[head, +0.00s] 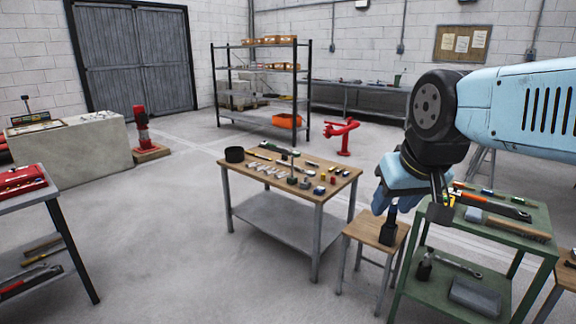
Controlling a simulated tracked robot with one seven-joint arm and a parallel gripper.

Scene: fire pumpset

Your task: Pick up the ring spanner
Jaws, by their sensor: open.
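My gripper (413,215) hangs at the end of the light blue arm on the right, in front of the green trolley and a small wooden stool. Its jaws are open, and I see nothing held between them. A silver spanner (458,264) lies on the lower shelf of the green trolley (535,262), below and right of my gripper. Several small silver spanner-like tools (268,171) lie on the wooden-topped workbench (317,196) at the middle. They are too small for me to tell which is the ring spanner.
The stool (372,230) stands between workbench and trolley. The trolley's top holds a brush (518,229) and other tools. A red toolbox (22,181) sits on a table at left. A shelf rack (262,85) and a red hydrant (342,136) stand behind.

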